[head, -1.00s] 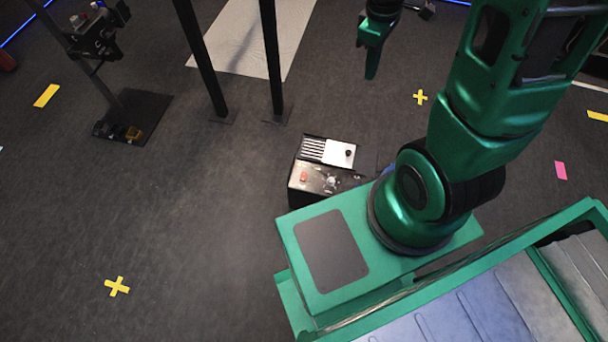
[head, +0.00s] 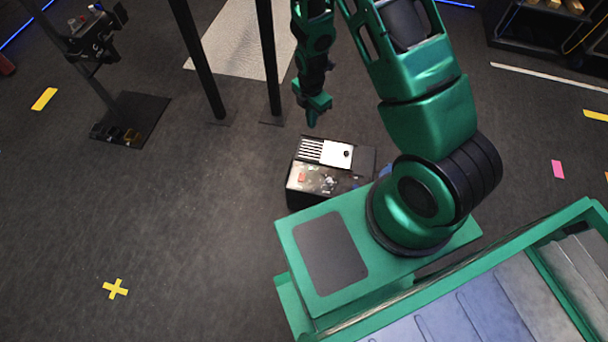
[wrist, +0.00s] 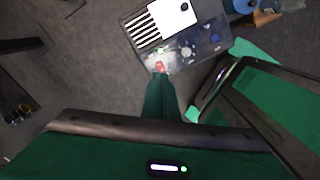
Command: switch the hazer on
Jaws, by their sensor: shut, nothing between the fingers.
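The hazer looks to be the dark box (head: 330,183) on the floor beside my base. It has a white panel with a black knob, a slotted grille, and a red switch (head: 302,177) on its top. In the wrist view the box (wrist: 199,51) lies ahead of my gripper, and the red switch (wrist: 159,67) shows right at the fingertips. My gripper (head: 312,118) is shut and empty, pointing down. In the head view it appears just above the box's far edge. Whether the fingertips touch the switch cannot be told.
Two black posts (head: 269,60) stand behind the box, near a light mat (head: 235,40). A stand with a dark base plate (head: 131,118) is at the left. A blue object (wrist: 243,5) sits beside the box. The floor left of the box is clear.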

